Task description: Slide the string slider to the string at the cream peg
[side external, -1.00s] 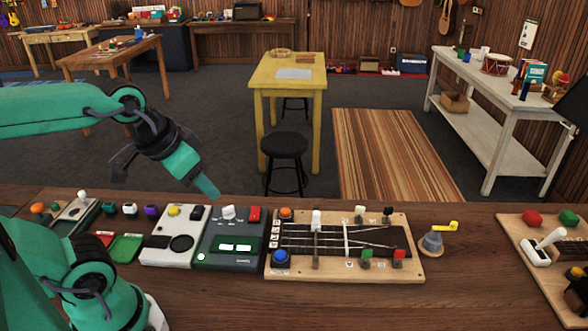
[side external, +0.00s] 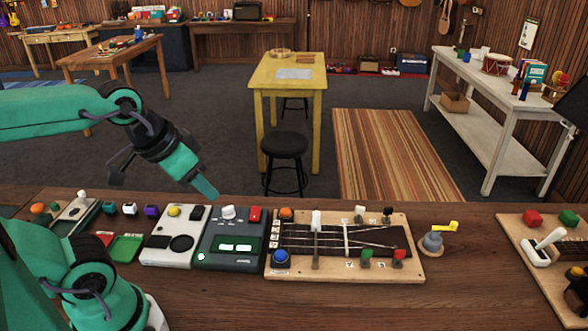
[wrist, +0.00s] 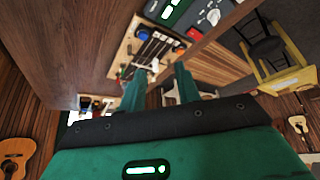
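The wooden string board (side external: 345,276) lies on the bench, with a dark string panel (side external: 380,236). It also shows in the wrist view (wrist: 127,54). A white-topped slider (side external: 316,222) stands upright at the panel's left part, on a slim bar crossing the strings. The cream peg (side external: 359,213) stands on the far edge beside a black peg (side external: 387,213). A green peg (side external: 367,254) and red peg (side external: 399,254) are on the near edge. My gripper (wrist: 160,85) is open and empty, in the air left of the board, touching nothing. Which string the slider is at cannot be told.
The board also carries a blue button (side external: 281,257) and an orange button (side external: 285,213). A dark console (side external: 230,243) and a white box (side external: 171,248) stand to its left. A grey knob with a yellow handle (side external: 432,241) stands at its right. Bench in front is clear.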

